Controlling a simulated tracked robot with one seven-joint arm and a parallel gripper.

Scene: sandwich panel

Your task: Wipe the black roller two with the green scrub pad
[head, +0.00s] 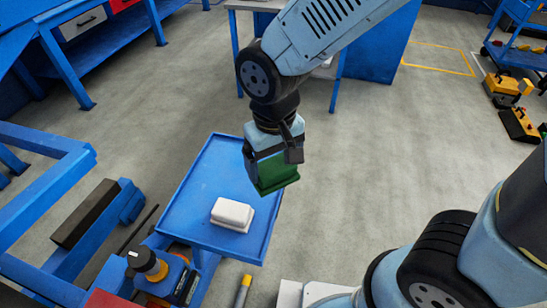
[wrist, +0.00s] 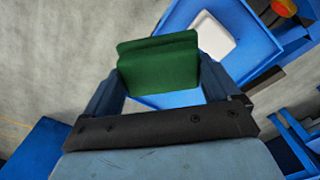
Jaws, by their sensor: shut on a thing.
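My gripper (head: 270,158) is shut on the green scrub pad (head: 277,179) and holds it above the right side of the blue tray (head: 197,170). In the wrist view the green pad (wrist: 158,64) sits between the two fingers of my gripper (wrist: 160,80). A dark bar (head: 85,213) lies along a blue frame at the left of the head view. I cannot tell for sure whether it is the black roller two. The pad is well apart from that bar.
A white block (head: 232,214) lies on the blue tray; it also shows in the wrist view (wrist: 213,36). A blue and orange device with a black knob (head: 147,262) stands below the tray. A blue frame (head: 40,180) is at the left.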

